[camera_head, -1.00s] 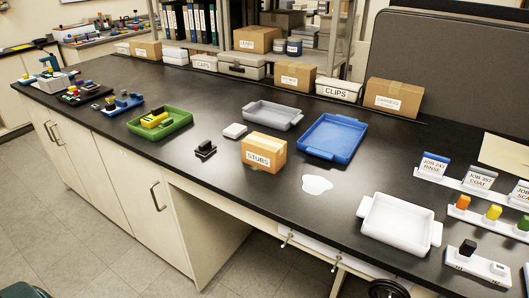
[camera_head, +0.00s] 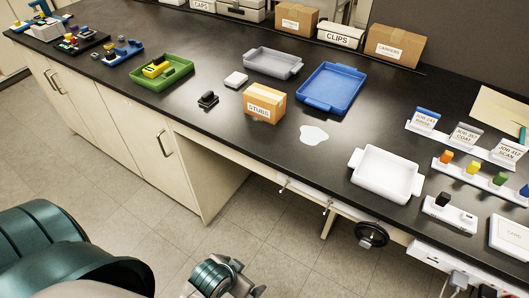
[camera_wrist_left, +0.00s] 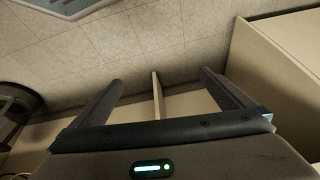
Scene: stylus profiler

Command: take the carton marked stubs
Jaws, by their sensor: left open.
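The carton marked STUBS (camera_head: 264,104) is a small tan box with a white label, upright on the black bench near its front edge. My left gripper (camera_head: 245,285) shows at the bottom of the head view, in front of the bench and well short of the carton. In the left wrist view its two fingers (camera_wrist_left: 160,85) are apart with nothing held between them, facing the floor and pale cabinet panels. The carton is not in the wrist view. My right gripper is not in view.
A blue tray (camera_head: 333,87) and a grey tray (camera_head: 272,63) stand behind the carton. A white puddle-like patch (camera_head: 313,135) and white tray (camera_head: 386,174) lie to its right. A black block (camera_head: 207,99) and green tray (camera_head: 161,76) are to its left.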

